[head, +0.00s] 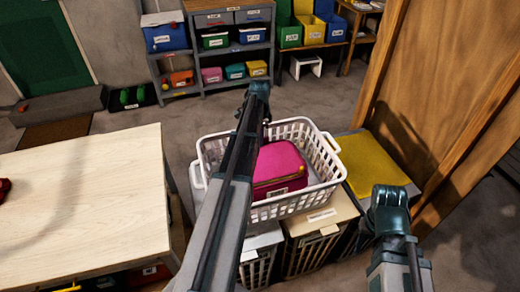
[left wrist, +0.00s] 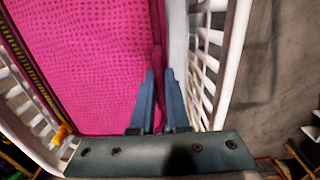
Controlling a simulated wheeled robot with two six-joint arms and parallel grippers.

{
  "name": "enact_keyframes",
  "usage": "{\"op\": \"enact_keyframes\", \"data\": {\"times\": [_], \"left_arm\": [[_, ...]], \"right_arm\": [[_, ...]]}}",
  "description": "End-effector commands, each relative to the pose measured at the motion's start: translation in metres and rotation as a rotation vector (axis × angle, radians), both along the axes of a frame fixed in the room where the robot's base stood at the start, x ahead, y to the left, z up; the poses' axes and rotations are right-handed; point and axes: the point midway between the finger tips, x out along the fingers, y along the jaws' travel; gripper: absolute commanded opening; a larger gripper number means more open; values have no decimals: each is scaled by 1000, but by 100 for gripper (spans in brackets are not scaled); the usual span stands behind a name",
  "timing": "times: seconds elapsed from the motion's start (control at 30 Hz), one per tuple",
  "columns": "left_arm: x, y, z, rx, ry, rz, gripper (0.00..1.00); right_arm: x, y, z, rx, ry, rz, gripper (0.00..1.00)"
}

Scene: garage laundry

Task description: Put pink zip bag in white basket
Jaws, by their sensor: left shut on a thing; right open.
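The pink zip bag (head: 280,164) lies inside the white basket (head: 312,203), its label facing the front wall. In the left wrist view the bag (left wrist: 85,55) fills the left half, and the basket wall (left wrist: 222,70) runs along its right. My left gripper (left wrist: 160,73) is shut on a thin edge of the bag. In the head view the left gripper (head: 266,122) is at the basket's far side, partly hidden by my arm. My right gripper (head: 370,226) is open and empty to the right of the basket; its fingertips are hard to make out.
The basket stands on slatted bins (head: 318,245). A yellow-topped bin (head: 378,165) is to the right, beside a wooden panel (head: 450,110). A pale wooden table (head: 85,195) is at the left. A grey shelf (head: 215,60) with colored bins stands behind, across open floor.

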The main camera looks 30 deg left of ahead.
Motion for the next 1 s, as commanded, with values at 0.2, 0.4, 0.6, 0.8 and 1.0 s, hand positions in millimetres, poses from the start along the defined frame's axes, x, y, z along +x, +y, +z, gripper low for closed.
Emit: {"op": "enact_keyframes", "data": {"times": [0.2,0.4,0.6,0.8,1.0], "left_arm": [[0,0,-22,-1,1,0,0],[0,0,-39,-1,1,0,0],[0,0,-36,-1,1,0,0],[0,0,-40,0,0,0,15],[0,0,-39,0,0,0,43]], "right_arm": [[0,0,-22,0,0,0,50],[0,0,-39,0,0,0,50],[0,0,-36,0,0,0,50],[0,0,-40,0,0,0,50],[0,0,-39,0,0,0,50]]}}
